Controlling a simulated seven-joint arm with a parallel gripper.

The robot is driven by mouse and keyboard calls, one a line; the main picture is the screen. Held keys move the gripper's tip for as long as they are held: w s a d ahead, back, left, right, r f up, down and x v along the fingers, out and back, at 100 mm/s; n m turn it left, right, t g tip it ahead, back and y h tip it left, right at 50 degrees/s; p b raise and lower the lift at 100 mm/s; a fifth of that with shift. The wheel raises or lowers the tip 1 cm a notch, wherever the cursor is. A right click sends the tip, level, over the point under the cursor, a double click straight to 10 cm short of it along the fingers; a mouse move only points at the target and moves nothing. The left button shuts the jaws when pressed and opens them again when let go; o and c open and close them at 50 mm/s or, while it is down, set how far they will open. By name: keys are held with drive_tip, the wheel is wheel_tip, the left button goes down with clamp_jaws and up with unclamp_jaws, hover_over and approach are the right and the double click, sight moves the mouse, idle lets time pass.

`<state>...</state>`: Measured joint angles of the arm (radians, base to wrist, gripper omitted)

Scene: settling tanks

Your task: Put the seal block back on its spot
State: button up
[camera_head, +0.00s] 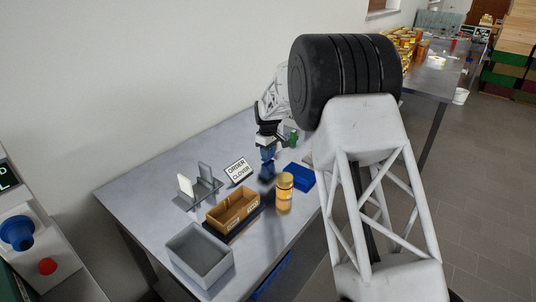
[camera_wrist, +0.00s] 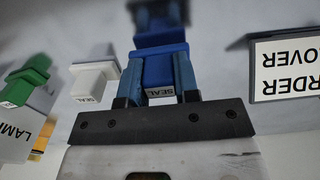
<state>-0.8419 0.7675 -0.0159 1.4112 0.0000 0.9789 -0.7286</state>
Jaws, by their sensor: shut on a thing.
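A blue block with a white SEAL label (camera_wrist: 160,68) is between the two fingers of my gripper (camera_wrist: 158,88) in the wrist view. My gripper is shut on it. In the head view my gripper (camera_head: 267,152) hangs over the back-middle of the grey table, with blue showing at its tip. A white block labelled SEAL (camera_wrist: 95,80) stands left of the held one in the wrist view, apart from it. A green block (camera_wrist: 27,80) is farther left. A dark blue shape (camera_wrist: 160,18) lies beyond the held block; I cannot tell what it is.
The ORDER CLOVER card (camera_head: 239,171), a stand with upright plates (camera_head: 199,187), a brown divided box (camera_head: 233,211) and a grey bin (camera_head: 200,256) are left of my gripper. A honey jar (camera_head: 284,196) and blue box (camera_head: 301,178) stand close in front and right.

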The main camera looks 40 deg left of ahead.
drive_tip(key=shift+f, duration=0.35)
drive_tip(key=shift+f, duration=0.15)
drive_tip(key=o, duration=0.9)
drive_tip(key=shift+o, duration=0.2)
wheel_tip(320, 180, up, 12)
idle(1.0)
